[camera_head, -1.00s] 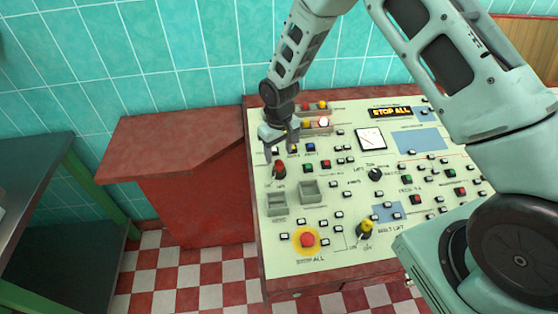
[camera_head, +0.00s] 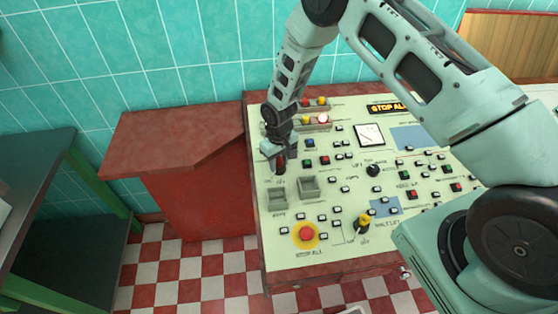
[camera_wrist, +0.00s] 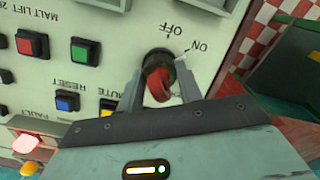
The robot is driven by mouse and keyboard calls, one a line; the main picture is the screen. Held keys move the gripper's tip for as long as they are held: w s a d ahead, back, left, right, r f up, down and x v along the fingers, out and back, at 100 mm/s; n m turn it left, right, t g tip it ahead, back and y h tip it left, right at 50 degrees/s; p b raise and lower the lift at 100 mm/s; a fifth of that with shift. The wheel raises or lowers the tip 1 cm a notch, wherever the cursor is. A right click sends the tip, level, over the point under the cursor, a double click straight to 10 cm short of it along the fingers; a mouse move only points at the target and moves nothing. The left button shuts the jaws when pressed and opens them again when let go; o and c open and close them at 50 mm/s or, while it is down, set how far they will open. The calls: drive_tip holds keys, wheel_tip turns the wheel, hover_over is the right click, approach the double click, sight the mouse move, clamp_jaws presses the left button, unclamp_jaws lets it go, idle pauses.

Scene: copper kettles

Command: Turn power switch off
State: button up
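The power switch is a red rotary knob on a black base, at the left side of the cream control panel (camera_head: 345,225). In the head view the red knob (camera_head: 281,161) is partly covered by my gripper (camera_head: 280,153). In the wrist view the knob (camera_wrist: 158,84) sits between the two fingers of my gripper (camera_wrist: 160,70), with OFF and ON labels upside down beyond it. The fingers straddle the knob, one on each side, with a narrow gap visible at the left finger. Firm contact on the right cannot be made out.
A red stop button (camera_head: 306,233) on a yellow ring and a yellow-handled switch (camera_head: 363,222) are lower on the panel. Grey sockets (camera_head: 277,199) lie just below the knob. Several coloured buttons sit close by. A red cabinet (camera_head: 195,185) stands left.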

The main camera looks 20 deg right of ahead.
drive_tip(key=shift+f+n+b, duration=0.1)
drive_tip(key=shift+n+b, duration=0.6)
drive_tip(key=shift+b, duration=0.1)
drive_tip(key=shift+n+b, duration=0.95)
drive_tip(key=shift+n, duration=0.25)
drive_tip(key=shift+n+b, duration=1.25)
drive_tip(key=shift+n, duration=1.45)
drive_tip(key=o, duration=1)
wheel_tip(320, 180, up, 18)
drive_tip(key=b, duration=0.4)
drive_tip(key=shift+f, duration=0.15)
